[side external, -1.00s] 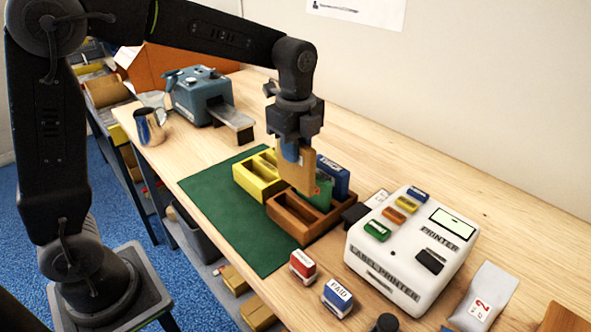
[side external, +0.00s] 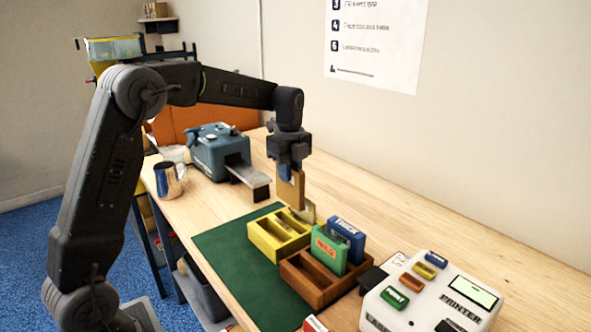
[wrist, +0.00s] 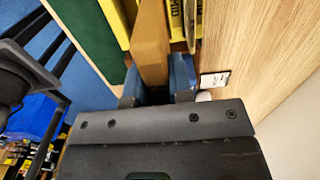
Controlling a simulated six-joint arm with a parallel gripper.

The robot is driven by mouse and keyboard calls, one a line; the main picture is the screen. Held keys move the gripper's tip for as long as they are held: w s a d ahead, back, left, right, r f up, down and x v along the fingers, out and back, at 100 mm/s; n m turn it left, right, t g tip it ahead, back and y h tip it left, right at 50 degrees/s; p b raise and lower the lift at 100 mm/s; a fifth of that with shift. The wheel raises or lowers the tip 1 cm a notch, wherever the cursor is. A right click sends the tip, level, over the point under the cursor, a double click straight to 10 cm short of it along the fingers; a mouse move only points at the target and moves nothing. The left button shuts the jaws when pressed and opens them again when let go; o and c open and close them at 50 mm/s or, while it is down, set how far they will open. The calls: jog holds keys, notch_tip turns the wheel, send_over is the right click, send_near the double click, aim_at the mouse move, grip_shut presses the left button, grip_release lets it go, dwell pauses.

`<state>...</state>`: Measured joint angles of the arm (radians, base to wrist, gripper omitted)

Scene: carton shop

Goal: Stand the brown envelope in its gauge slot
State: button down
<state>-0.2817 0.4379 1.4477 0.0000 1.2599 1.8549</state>
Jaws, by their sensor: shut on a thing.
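The brown envelope (side external: 291,188) is a stiff tan slab, held upright in my gripper (side external: 287,170). The gripper is shut on its upper part with blue fingers. In the wrist view the envelope (wrist: 151,45) stands between the blue fingertips (wrist: 157,88). In the side view its lower end is near the far right end of the yellow slotted block (side external: 278,236); I cannot tell whether it touches. The orange-brown slotted block (side external: 303,282) is nearer the camera. A small yellowish piece (side external: 308,212) shows behind the envelope's lower end.
A green item (side external: 328,251) and a blue item (side external: 347,238) stand upright at the orange-brown block. The label printer (side external: 440,297) is at front right. The green mat (side external: 225,250) is clear at left.

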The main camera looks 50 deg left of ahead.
aim_at(290, 204)
jog(key=shift+f, duration=2.45)
jog(key=shift+f, duration=0.4)
jog(key=shift+f, duration=0.4)
jog(key=shift+f, duration=0.55)
jog(key=shift+f, duration=0.75)
jog(key=shift+f, duration=0.1)
jog(key=c, duration=0.9)
grip_release()
jog(key=shift+c, duration=0.2)
